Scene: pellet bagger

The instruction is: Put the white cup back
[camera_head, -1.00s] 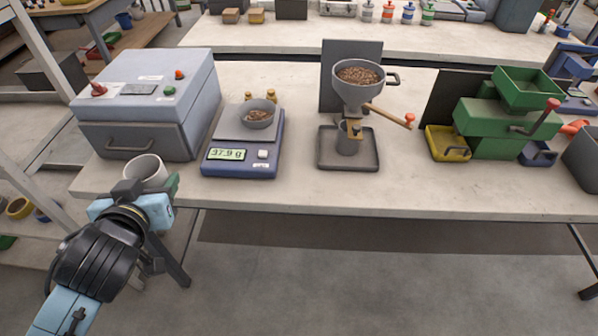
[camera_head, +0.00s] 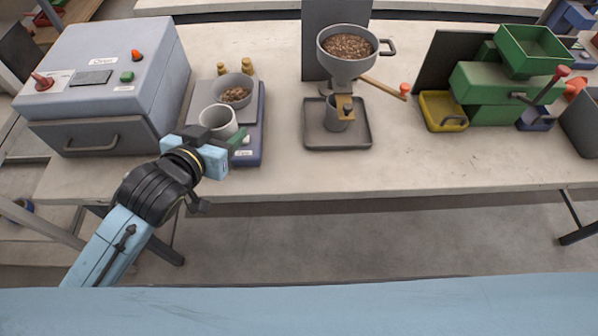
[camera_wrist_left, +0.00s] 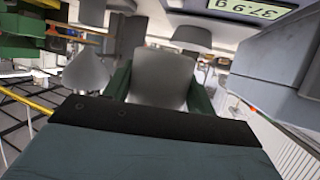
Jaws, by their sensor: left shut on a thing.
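The white cup (camera_head: 218,120) is upright in my left gripper (camera_head: 222,140), in front of the scale (camera_head: 254,112) and hiding its display from the head camera. In the left wrist view the cup (camera_wrist_left: 162,76) stands between the two green fingers, which are shut on it. The scale carries a grey bowl (camera_head: 234,90) of brown pellets; its display (camera_wrist_left: 250,8) shows in the wrist view. Whether the cup is clear of the table cannot be told. My right gripper is not in view.
A grey box machine (camera_head: 100,85) with a drawer stands at left. Right of the scale is a hopper (camera_head: 347,50) of pellets over a grey tray (camera_head: 338,140) holding a small cup. A green machine (camera_head: 505,85) stands farther right. Front table space between is bare.

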